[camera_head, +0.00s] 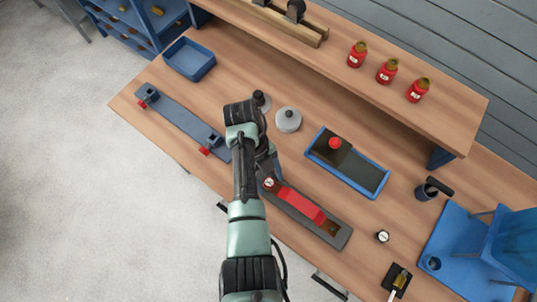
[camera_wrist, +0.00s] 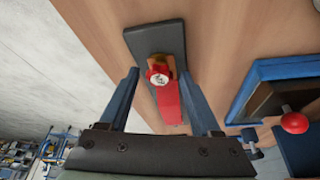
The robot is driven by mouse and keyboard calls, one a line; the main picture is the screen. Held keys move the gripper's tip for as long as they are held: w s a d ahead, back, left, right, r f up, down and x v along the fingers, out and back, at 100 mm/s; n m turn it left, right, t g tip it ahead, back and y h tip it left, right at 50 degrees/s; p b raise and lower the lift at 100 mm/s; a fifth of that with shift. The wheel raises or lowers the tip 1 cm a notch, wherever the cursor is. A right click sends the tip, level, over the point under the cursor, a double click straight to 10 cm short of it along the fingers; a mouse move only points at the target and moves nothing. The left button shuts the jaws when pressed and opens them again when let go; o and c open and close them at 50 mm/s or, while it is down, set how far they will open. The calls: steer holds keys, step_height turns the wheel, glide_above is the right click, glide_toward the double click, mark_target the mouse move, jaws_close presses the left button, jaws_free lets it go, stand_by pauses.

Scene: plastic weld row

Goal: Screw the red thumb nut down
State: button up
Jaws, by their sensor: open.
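The red thumb nut (camera_head: 269,183) has a pale marked top and sits near one end of a dark base plate (camera_head: 335,238). In the wrist view the nut (camera_wrist: 158,75) stands on an orange-brown piece, at the end of a red bar (camera_wrist: 168,105). The bar (camera_head: 303,206) lies along the plate. My gripper (camera_wrist: 159,80) is open, with its two blue fingers on either side of the nut in the picture and a visible gap on each side. Its height above the nut is hard to tell. In the head view my arm partly hides the plate's near end.
A blue-rimmed tray (camera_head: 374,188) with a red knob (camera_head: 335,143) lies to the right. A grey round weight (camera_head: 288,120) stands behind my wrist. A long blue-grey fixture (camera_head: 180,120) is at left. Red jars (camera_head: 387,71) stand on the raised shelf.

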steer(key=n, duration=0.1)
steer(key=n+p, duration=0.1)
steer(key=n+t+h+p, duration=0.1)
steer(key=shift+s+r+n, duration=0.15)
steer(key=shift+r+n, duration=0.1)
steer(key=shift+n, duration=0.05)
steer(key=n+t+p, duration=0.1)
steer(key=n, duration=0.1)
steer(key=n+h+p, duration=0.1)
steer(key=n, duration=0.2)
steer(key=shift+s+t, duration=0.15)
steer(key=shift+t, duration=0.25)
steer(key=n+t+p, duration=0.1)
steer(key=n, duration=0.2)
steer(key=n+t+p, duration=0.1)
steer(key=n+p, duration=0.1)
steer(key=n, duration=0.1)
steer(key=shift+s+t, duration=0.1)
steer(key=shift+t, duration=0.2)
steer(key=n, duration=0.2)
steer(key=n+t+y+p, duration=0.1)
steer(key=n, duration=0.1)
steer(key=shift+a+f, duration=0.15)
steer(key=shift+f, duration=0.05)
